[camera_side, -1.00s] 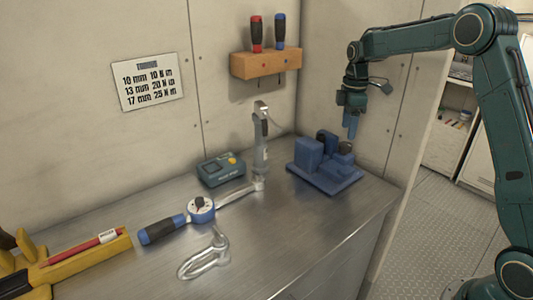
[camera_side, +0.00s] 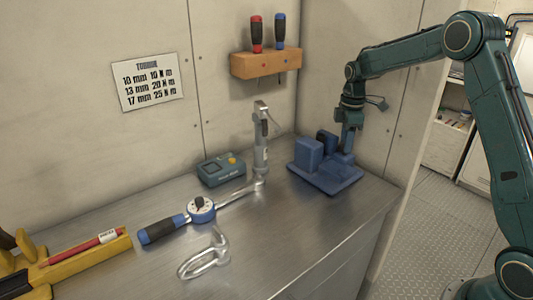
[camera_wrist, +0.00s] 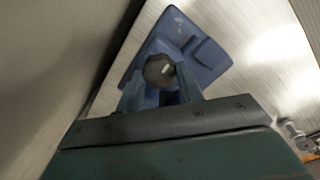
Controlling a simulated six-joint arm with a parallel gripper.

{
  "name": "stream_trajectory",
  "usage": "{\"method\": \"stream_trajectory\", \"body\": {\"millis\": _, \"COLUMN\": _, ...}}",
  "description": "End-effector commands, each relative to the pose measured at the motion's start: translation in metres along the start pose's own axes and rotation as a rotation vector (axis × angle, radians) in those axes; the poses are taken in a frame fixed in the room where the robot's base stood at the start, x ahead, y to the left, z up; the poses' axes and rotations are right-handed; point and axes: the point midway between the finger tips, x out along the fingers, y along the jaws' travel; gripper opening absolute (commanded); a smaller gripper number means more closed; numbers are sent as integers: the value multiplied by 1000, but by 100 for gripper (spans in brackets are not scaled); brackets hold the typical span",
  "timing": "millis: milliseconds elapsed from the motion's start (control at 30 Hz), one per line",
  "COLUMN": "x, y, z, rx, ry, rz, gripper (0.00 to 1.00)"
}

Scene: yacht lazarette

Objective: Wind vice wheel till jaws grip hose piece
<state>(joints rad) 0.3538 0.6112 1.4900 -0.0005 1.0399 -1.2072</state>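The blue vice (camera_side: 325,178) stands on the bench's right end, with a tall jaw block (camera_side: 308,153) on its left. My gripper (camera_side: 347,150) points down at the vice's right part, lower than the top of the jaw block. In the wrist view, the dark round vice wheel (camera_wrist: 160,70) sits between the fingers of my gripper (camera_wrist: 161,80), one finger at each side. I cannot tell whether the fingers press on it. My gripper hides the wheel in the side view. I cannot make out a hose piece or the gap between the jaws.
A torque wrench (camera_side: 200,209), a metal shackle (camera_side: 204,257), a grey-green device (camera_side: 221,169) and an upright metal tool (camera_side: 261,140) are left of the vice. A wooden rack (camera_side: 265,64) holds two screwdrivers on the wall. Bare bench lies in front of the vice.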

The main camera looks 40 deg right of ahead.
Motion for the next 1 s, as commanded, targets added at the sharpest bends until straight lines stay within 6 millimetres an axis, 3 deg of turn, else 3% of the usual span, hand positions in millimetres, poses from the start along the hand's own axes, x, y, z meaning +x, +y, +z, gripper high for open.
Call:
{"method": "stream_trajectory", "body": {"millis": 567, "x": 0, "y": 0, "z": 0, "rx": 102, "ry": -1, "rz": -1, "gripper": 14}}
{"method": "stream_trajectory", "body": {"millis": 1000, "x": 0, "y": 0, "z": 0, "rx": 451, "ry": -1, "rz": -1, "gripper": 14}}
